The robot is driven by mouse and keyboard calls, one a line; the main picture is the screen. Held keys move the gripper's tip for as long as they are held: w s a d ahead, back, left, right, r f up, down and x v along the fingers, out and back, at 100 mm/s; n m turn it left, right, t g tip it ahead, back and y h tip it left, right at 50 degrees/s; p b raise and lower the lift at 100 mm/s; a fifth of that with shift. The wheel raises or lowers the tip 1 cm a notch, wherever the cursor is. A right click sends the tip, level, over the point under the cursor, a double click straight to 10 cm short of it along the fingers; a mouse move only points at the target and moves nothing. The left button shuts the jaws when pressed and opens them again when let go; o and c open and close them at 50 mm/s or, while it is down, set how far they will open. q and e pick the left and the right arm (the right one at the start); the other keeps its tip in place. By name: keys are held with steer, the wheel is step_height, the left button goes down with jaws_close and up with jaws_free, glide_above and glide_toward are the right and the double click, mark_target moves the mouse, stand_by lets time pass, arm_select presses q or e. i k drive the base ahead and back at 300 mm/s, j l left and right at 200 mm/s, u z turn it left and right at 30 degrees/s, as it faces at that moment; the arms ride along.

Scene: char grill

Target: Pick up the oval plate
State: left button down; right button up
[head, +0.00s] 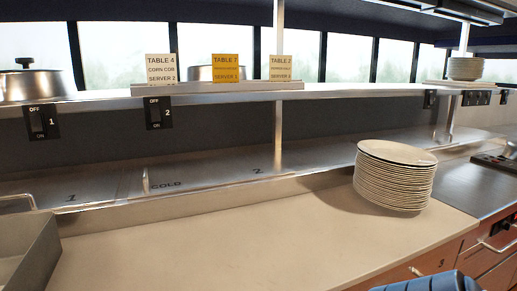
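A tall stack of white plates (394,183) stands on the right part of the pale counter. The top plate (397,153) has a thin dark rim and looks oval, though the slanted view makes its shape hard to judge. Neither of my grippers shows in the head view, and nothing touches the plates.
The pale counter (225,245) is clear left of the stack. A metal pan (35,247) is at the lower left. A metal shelf (220,90) with order cards runs above the back ledge. A blue ribbed thing (430,283), unidentified, shows at the bottom edge.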

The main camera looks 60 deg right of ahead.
mark_target(393, 153)
steer(key=z, duration=0.45)
steer(key=l+z, duration=0.1)
steer(key=z, duration=0.85)
steer(key=l+z, duration=0.1)
steer(key=z, duration=0.8)
steer(key=i+z, duration=0.1)
steer(key=z, duration=0.35)
steer(key=i+l, duration=0.1)
steer(key=l, duration=0.35)
steer(key=i+l+z, duration=0.1)
steer(key=l, duration=0.4)
steer(key=i+l, duration=0.15)
steer(key=l, duration=0.3)
